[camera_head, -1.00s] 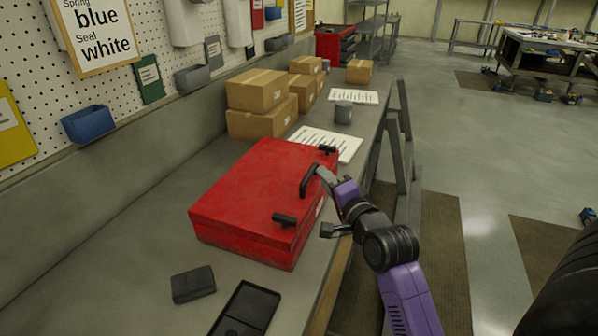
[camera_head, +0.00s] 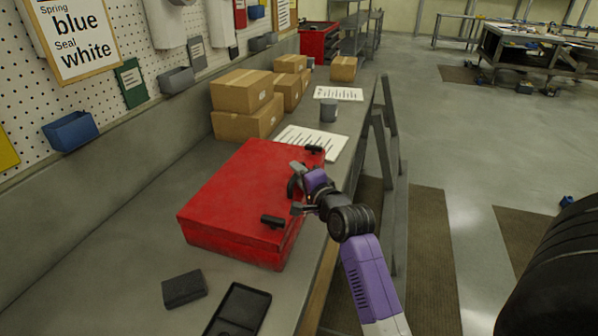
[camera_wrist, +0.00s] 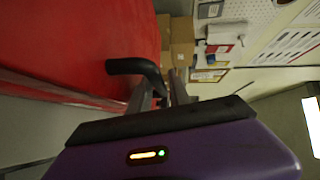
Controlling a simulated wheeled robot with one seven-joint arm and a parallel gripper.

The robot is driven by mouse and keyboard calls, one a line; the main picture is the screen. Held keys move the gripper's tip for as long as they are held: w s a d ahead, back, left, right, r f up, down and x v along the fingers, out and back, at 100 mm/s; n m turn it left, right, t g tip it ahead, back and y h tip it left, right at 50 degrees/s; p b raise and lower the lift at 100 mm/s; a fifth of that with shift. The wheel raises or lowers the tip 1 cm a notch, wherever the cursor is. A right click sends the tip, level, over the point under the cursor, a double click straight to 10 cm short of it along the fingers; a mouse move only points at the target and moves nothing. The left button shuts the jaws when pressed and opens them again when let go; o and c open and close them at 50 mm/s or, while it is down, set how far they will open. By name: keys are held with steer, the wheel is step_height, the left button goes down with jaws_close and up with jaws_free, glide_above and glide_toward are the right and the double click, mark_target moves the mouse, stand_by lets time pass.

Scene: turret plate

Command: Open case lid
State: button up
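The red case (camera_head: 225,195) sits on the bench with its lid (camera_head: 240,180) closed. A dark curved handle (camera_head: 291,185) is on the case's right side, between two black latches, a near latch (camera_head: 271,221) and a far latch (camera_head: 313,149). My gripper (camera_head: 297,188) is at the handle, with its fingers spread on either side of it. In the wrist view the handle (camera_wrist: 135,67) passes close to the fingers (camera_wrist: 160,92). Whether they touch it is unclear. The handle's lower end is partly hidden.
A grey block (camera_head: 184,289) and a black tray (camera_head: 238,312) lie in front of the case. Behind it are a white sheet (camera_head: 312,141), a grey cup (camera_head: 329,112) and cardboard boxes (camera_head: 245,105). A pegboard wall runs along the left.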

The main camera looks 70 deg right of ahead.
steer(key=shift+c, duration=0.2)
jaws_close()
steer(key=shift+w+r, duration=0.1)
steer(key=shift+r, duration=0.1)
stand_by(1.1)
